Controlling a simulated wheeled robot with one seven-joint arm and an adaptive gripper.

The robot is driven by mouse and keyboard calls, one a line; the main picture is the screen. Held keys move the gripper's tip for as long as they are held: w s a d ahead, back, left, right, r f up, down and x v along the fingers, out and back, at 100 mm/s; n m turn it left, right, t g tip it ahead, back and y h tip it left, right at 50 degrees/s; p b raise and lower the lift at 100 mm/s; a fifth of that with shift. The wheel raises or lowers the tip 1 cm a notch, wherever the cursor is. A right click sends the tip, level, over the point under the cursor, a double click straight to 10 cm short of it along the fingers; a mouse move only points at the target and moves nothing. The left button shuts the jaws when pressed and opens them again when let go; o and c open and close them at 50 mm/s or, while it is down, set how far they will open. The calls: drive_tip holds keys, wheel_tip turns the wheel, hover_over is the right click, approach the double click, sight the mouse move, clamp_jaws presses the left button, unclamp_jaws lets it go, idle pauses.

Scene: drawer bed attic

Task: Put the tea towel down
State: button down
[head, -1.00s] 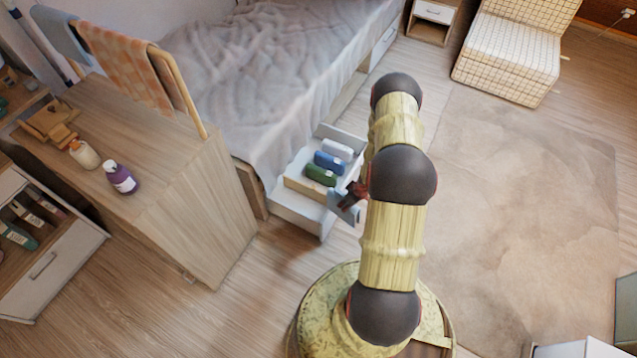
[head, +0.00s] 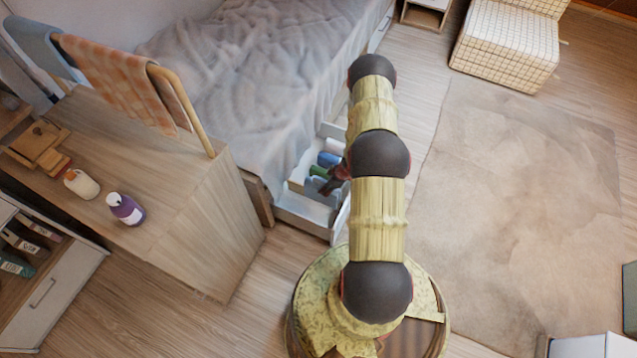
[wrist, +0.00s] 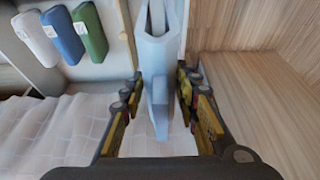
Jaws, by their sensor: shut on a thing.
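The tea towel (wrist: 156,60) is a pale blue-grey folded cloth in the wrist view. My gripper (wrist: 160,85) has its two fingers closed on either side of it. In the head view my gripper (head: 335,180) is over the open drawer (head: 300,212) under the bed, mostly behind my arm. In the wrist view a white bundle (wrist: 36,40), a blue bundle (wrist: 63,36) and a green bundle (wrist: 90,32) lie side by side, left of the towel. Whether the towel touches the drawer floor cannot be told.
The bed (head: 250,80) overhangs the drawer. A wooden cabinet (head: 190,215) stands left of it, with a purple bottle (head: 126,209), a cream bottle (head: 81,184) and a rail holding an orange checked cloth (head: 120,80). The rug (head: 510,200) at right is clear.

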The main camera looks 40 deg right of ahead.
wheel_tip(320, 180, down, 28)
drive_tip(key=b, duration=1)
drive_tip(key=shift+w+r, duration=0.15)
drive_tip(key=shift+f, duration=0.2)
drive_tip(key=c, duration=1.3)
unclamp_jaws()
drive_tip(key=shift+c, duration=0.2)
drive_tip(key=shift+r, duration=0.15)
